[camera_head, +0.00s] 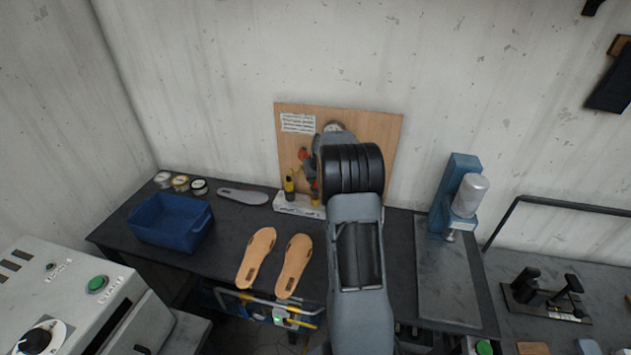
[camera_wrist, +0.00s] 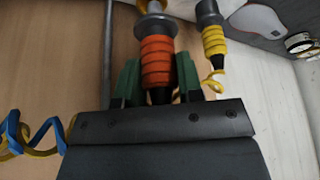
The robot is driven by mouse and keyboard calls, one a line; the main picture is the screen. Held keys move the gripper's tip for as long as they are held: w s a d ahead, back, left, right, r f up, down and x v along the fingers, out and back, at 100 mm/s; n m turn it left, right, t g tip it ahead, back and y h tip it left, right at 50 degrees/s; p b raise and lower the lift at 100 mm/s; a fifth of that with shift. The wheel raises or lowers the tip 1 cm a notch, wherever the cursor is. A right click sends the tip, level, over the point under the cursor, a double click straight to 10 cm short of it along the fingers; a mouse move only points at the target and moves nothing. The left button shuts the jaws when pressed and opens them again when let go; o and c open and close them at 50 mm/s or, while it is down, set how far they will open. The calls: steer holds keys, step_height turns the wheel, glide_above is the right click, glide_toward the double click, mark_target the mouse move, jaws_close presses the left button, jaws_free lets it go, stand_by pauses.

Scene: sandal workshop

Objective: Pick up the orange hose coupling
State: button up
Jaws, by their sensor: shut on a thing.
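The orange hose coupling (camera_wrist: 158,62) is ribbed, with a metal collar at one end and a dark tip towards my gripper. In the wrist view my gripper (camera_wrist: 157,80) has its green fingers shut on the coupling, one on each side. The metal collar end lies close to other fittings at the top edge of the view; I cannot tell whether it is attached there. In the head view my arm hides the gripper and most of the coupling in front of the wooden board (camera_head: 380,130).
A yellow coupling (camera_wrist: 213,42) stands close beside the orange one. Blue and yellow coiled hose (camera_wrist: 14,130) hangs at the other side. The bench holds a blue bin (camera_head: 150,235), two tan soles (camera_head: 257,255), a grey insole (camera_head: 243,197) and a blue press (camera_head: 455,190).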

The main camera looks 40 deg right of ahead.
steer(key=s+a+r+b, duration=0.1)
steer(key=s+a+r, duration=0.4)
steer(key=s, duration=0.5)
steer(key=shift+a+r+b, duration=0.35)
steer(key=shift+a+r, duration=0.05)
steer(key=shift+r, duration=0.7)
steer(key=shift+s+d, duration=0.1)
steer(key=shift+s, duration=0.05)
